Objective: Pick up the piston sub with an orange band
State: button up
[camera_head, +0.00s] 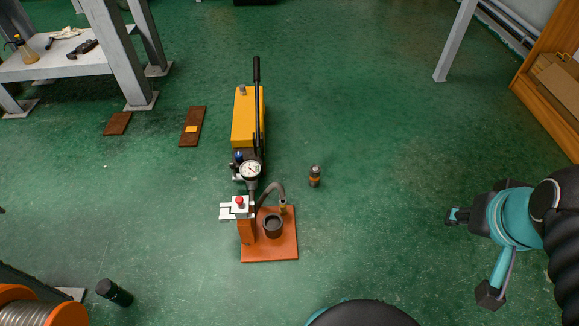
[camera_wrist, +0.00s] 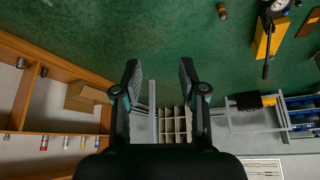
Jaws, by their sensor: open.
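The piston sub with an orange band (camera_head: 315,176) is a small dark and grey cylinder standing upright on the green floor, right of the yellow hand pump (camera_head: 243,118). It also shows in the wrist view, small at the top (camera_wrist: 222,11). My gripper (camera_head: 453,216) is at the right of the head view, well apart from the sub. In the wrist view its two black fingers (camera_wrist: 159,75) are spread with nothing between them.
An orange base plate (camera_head: 284,246) with a dark cup (camera_head: 273,226) and a vise-like block is in front of the pump. A black cylinder (camera_head: 115,292) lies at lower left. Rusty plates (camera_head: 191,127) lie left of the pump. Floor between the sub and my gripper is clear.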

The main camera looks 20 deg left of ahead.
aim_at(314, 176)
jog(key=u, duration=0.95)
jog(key=i, duration=0.85)
jog(key=u, duration=0.9)
